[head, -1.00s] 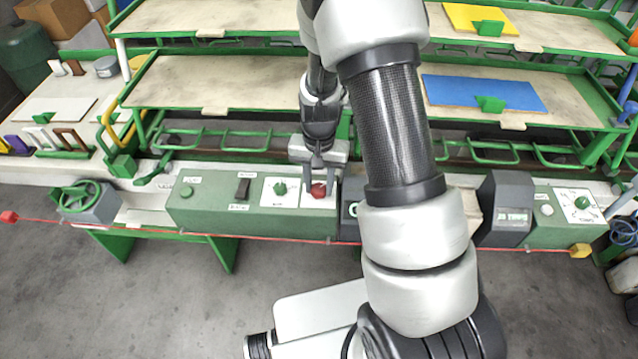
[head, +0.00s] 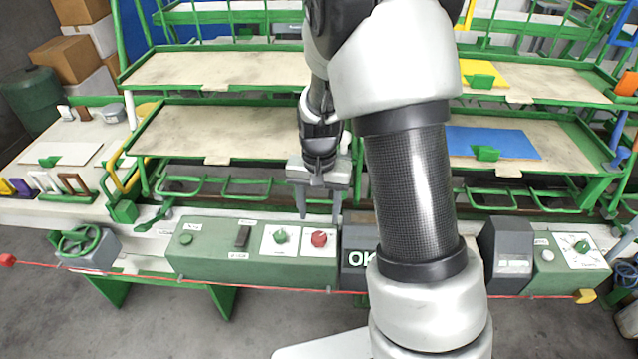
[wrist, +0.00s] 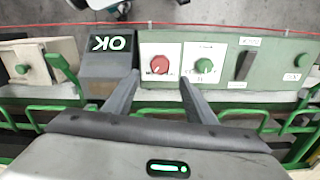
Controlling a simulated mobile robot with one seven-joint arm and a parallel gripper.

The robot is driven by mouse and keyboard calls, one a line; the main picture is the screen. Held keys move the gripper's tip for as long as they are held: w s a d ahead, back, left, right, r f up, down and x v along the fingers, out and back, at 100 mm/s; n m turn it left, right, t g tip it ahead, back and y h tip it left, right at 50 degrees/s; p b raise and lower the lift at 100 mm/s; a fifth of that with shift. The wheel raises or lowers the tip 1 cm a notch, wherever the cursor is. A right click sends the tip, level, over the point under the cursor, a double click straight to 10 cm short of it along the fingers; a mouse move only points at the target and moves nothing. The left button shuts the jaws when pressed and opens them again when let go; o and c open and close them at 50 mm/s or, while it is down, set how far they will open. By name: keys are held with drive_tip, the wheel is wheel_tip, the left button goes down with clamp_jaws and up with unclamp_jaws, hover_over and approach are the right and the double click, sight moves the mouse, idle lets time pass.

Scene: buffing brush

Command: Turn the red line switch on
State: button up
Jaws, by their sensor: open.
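The red line switch (head: 319,238) is a round red knob on a white plate at the right end of the green control box (head: 215,262). It also shows in the wrist view as a red knob (wrist: 160,65) ahead of the fingers. My gripper (head: 319,218) is open and empty. In the head view its fingertips are just above and behind the knob, apart from it. In the wrist view the two fingers point toward the panel, with the red knob between and beyond their tips. A green knob (head: 280,236) sits on the white plate to its left.
A dark display reading OK (head: 360,258) stands right of the red knob. A dark rocker switch (head: 242,237) and a green button (head: 186,239) are farther left. A red cord (head: 200,284) runs along the front. Green wire racks (head: 235,185) lie behind the box.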

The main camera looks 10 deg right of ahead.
wheel_tip(320, 180, up, 9)
drive_tip(key=shift+p, duration=0.35)
drive_tip(key=shift+f, duration=0.1)
